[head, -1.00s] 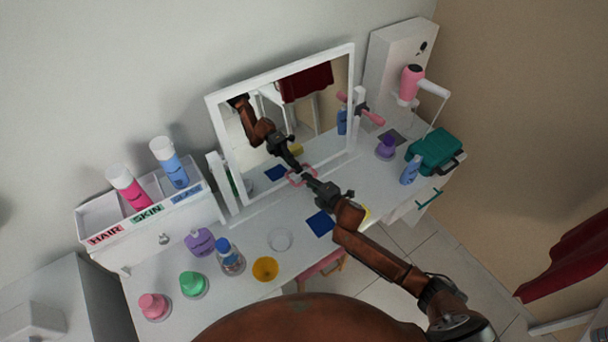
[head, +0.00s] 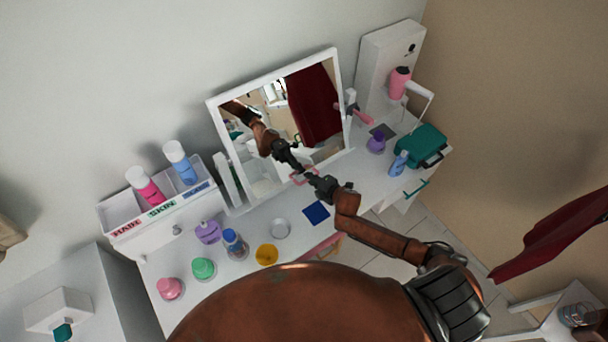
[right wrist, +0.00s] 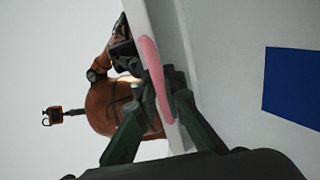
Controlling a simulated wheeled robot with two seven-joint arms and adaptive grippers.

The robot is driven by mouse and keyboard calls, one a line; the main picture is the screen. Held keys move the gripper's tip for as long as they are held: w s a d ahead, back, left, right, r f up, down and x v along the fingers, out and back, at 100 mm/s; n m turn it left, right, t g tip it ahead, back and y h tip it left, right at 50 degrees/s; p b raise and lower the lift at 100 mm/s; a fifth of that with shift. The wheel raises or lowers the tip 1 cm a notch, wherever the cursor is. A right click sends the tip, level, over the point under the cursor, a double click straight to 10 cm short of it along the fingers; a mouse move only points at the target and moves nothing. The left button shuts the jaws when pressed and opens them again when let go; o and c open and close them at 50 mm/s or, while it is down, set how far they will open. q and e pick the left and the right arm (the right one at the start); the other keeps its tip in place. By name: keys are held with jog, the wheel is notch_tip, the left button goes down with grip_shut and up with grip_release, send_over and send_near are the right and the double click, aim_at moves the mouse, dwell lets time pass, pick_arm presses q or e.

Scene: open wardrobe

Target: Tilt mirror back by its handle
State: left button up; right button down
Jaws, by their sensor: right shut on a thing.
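The white-framed mirror (head: 212,118) stands at the back of the white dressing table, its glass reflecting my arm and a dark red cloth. A pink handle (head: 297,179) sits at its lower edge. My right gripper (head: 308,173) is shut on this handle, in front of the glass. In the right wrist view, the fingers (right wrist: 158,92) close around the pink handle (right wrist: 152,70) beside the white frame; part of the handle is hidden by the fingers. My left gripper is not in view.
A blue square (head: 316,212) lies flat in front of the mirror.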

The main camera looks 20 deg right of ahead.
jog(key=c, duration=2)
grip_release()
jog(key=shift+c, duration=0.2)
jog(key=v, duration=1.2)
